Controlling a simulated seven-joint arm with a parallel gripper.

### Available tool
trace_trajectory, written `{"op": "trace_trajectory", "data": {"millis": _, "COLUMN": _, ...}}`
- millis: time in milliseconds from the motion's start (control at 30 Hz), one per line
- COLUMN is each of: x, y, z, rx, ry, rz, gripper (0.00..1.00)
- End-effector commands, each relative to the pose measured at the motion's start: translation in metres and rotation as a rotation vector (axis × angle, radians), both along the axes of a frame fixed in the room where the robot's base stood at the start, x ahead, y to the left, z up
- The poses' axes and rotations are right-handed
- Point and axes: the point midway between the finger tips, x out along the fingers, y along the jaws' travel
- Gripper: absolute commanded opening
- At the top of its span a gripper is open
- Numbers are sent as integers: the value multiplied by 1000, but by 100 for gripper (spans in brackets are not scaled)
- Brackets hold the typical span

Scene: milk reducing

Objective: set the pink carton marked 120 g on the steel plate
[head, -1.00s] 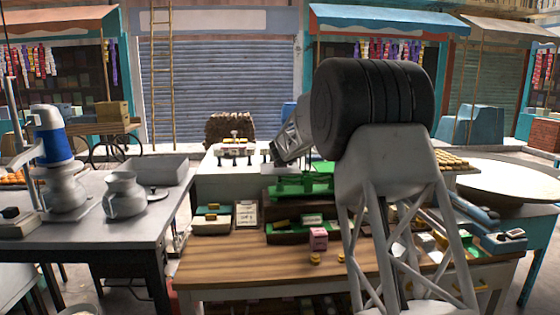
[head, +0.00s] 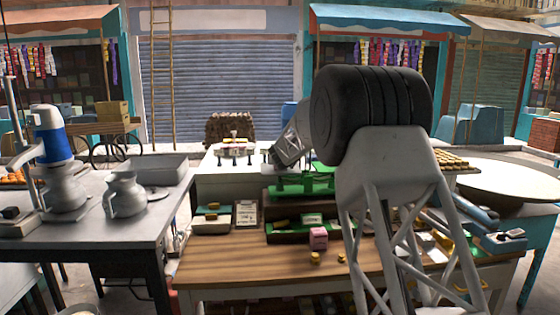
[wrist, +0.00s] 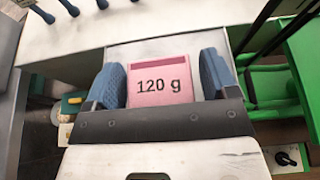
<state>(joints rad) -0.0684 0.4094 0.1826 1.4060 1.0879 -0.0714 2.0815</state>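The pink carton marked 120 g (wrist: 162,87) is between the two blue fingers of my gripper (wrist: 164,82) in the wrist view. The fingers flank its sides, and its printed face shows upright. A flat grey surface, seemingly the steel plate (wrist: 170,48), shows just beyond the carton. I cannot tell whether the carton touches it. In the head view my own arm hides the gripper and the held carton.
A green scale (wrist: 275,88) stands close on the right in the wrist view. Another pink carton (head: 318,238) stands on the wooden counter (head: 225,268) in the head view. A placard (head: 246,213) and a box with a yellow item (head: 211,222) stand left of it.

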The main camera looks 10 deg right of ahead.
Motion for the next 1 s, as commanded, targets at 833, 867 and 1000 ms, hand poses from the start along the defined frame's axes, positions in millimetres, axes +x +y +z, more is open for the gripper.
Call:
{"op": "trace_trajectory", "data": {"millis": 833, "x": -14, "y": 0, "z": 9, "rx": -1, "ry": -1, "rz": 0, "gripper": 84}}
{"op": "trace_trajectory", "data": {"millis": 867, "x": -16, "y": 0, "z": 10, "rx": 0, "ry": -1, "rz": 0, "gripper": 84}}
{"op": "trace_trajectory", "data": {"millis": 1000, "x": -26, "y": 0, "z": 14, "rx": 0, "ry": -1, "rz": 0, "gripper": 84}}
